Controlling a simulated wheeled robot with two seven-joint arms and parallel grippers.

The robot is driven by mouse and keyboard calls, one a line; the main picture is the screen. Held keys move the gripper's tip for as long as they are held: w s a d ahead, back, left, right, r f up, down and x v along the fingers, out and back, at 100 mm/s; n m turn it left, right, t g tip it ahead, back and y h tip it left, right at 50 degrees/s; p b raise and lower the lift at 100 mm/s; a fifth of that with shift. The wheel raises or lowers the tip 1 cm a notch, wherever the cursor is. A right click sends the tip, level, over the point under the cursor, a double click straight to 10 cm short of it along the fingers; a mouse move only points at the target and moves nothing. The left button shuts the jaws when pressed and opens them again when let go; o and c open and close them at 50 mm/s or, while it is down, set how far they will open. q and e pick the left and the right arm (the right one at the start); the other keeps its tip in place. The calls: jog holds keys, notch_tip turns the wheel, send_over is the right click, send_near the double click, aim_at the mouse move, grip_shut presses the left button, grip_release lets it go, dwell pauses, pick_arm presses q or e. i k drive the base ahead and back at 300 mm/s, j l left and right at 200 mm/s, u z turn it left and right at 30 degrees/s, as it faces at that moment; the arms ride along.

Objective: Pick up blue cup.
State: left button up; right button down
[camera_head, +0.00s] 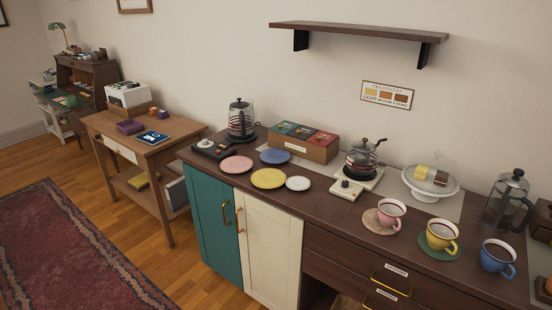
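The blue cup (495,258) stands upright near the right end of the dark wooden counter, close to its front edge. Dark liquid fills it, and its handle points to the lower right. A yellow cup (440,238) on a green coaster stands just left of it. A pink cup (391,213) on a pink coaster stands further left. Neither of my grippers is in view.
A French press (507,199) stands behind the blue cup. A cake stand (431,184) with a clear dome is behind the yellow cup. Colored plates (268,179), a tea box (303,143) and kettles fill the counter's left. A shelf (358,33) hangs above.

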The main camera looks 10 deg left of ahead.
aim_at(496, 256)
jog(key=z, duration=1.25)
